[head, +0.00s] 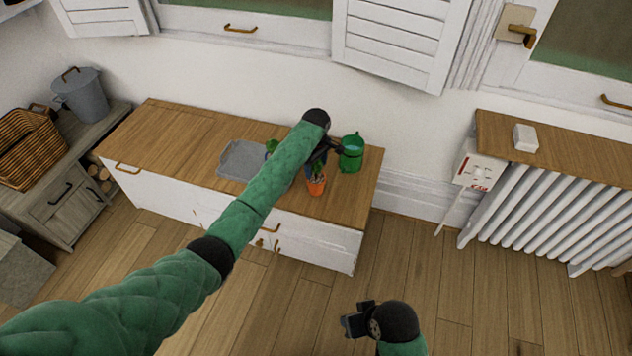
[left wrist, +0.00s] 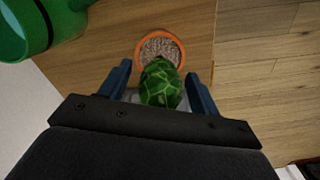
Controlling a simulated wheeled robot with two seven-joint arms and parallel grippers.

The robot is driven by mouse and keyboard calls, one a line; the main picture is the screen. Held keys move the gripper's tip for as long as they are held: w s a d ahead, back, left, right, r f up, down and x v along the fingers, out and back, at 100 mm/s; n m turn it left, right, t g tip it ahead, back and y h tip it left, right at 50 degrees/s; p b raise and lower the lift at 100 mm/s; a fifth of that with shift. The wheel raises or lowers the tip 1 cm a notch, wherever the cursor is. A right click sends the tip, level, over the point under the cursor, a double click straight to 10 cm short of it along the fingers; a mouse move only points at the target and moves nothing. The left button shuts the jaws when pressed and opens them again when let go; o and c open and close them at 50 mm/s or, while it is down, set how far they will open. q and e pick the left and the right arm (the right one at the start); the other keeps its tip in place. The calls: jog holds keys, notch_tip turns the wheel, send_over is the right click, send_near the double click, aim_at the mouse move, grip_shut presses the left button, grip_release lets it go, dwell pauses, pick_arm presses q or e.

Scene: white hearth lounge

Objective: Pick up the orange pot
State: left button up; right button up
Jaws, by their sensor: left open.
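The orange pot (head: 316,187) stands on the wooden top of the white cabinet, near its front edge, with a small green plant in it. In the left wrist view the pot's orange rim (left wrist: 160,35) shows around grey-brown soil. The green patterned plant (left wrist: 161,84) rises between the fingers. My left gripper (left wrist: 158,80) is open, with one blue finger on each side of the plant. In the head view it hangs over the pot, partly hidden by my arm. My right gripper (head: 352,320) is low over the floor; its jaw state is unclear.
A green watering can (head: 351,153) stands close beside the pot, at its upper right in the head view. A grey tray (head: 238,162) lies left of the pot, partly behind my arm. The cabinet top (head: 170,133) is clear at the left.

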pick_arm(q)
jog(key=shift+c, duration=0.2)
grip_shut()
jog(key=shift+r, duration=0.15)
